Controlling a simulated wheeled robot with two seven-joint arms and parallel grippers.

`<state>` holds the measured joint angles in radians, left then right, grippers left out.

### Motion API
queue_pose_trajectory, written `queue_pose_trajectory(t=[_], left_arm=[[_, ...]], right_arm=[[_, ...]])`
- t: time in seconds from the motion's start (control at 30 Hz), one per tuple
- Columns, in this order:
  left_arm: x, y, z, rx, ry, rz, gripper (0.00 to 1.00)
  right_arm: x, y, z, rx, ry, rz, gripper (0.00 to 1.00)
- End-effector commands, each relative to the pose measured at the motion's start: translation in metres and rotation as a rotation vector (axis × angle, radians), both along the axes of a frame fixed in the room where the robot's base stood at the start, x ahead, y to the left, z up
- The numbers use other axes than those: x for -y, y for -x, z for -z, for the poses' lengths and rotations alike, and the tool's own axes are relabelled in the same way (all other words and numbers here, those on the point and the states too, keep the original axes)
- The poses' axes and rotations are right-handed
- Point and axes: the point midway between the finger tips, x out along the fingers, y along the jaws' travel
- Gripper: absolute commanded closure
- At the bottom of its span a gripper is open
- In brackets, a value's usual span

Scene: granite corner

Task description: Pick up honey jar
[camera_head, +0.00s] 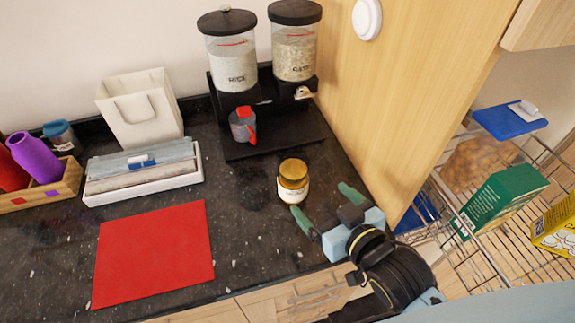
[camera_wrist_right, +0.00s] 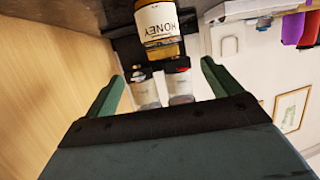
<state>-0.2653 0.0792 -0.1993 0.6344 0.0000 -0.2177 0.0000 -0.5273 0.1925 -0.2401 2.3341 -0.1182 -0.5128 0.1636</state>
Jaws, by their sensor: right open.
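The honey jar (camera_head: 293,181) stands upright on the dark granite counter, with an amber lid and a white label. My right gripper (camera_head: 322,207) is open and empty. It is just right of and nearer than the jar, with its green fingers pointing toward it; in the right wrist view the open fingers (camera_wrist_right: 160,78) show apart. I see no contact with the jar. My left gripper is not in view.
A red mat (camera_head: 153,255) lies left of the jar. Two dispensers (camera_head: 232,65) (camera_head: 294,52) stand behind it with a grey-and-red cup (camera_head: 243,125). A wooden panel (camera_head: 400,90) rises at right beside a wire rack (camera_head: 480,235). Counter around the jar is clear.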

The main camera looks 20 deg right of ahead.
Motion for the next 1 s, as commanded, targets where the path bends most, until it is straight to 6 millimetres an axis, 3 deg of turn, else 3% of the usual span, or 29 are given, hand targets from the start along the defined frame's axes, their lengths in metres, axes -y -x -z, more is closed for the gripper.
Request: queue_pose_trajectory(t=[0.37,0.5,0.73,1.0], left_arm=[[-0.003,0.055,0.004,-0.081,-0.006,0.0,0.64],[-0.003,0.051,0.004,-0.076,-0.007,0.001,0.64],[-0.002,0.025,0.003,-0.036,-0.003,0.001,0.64],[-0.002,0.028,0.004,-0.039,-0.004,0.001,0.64]], right_arm=[[-0.014,-0.059,0.018,0.002,-0.001,0.0,0.1],[-0.017,-0.07,0.023,0.0,-0.001,0.0,0.1],[-0.022,-0.089,0.031,0.001,-0.001,0.0,0.1],[-0.03,-0.118,0.042,0.001,0.0,0.0,0.1]])
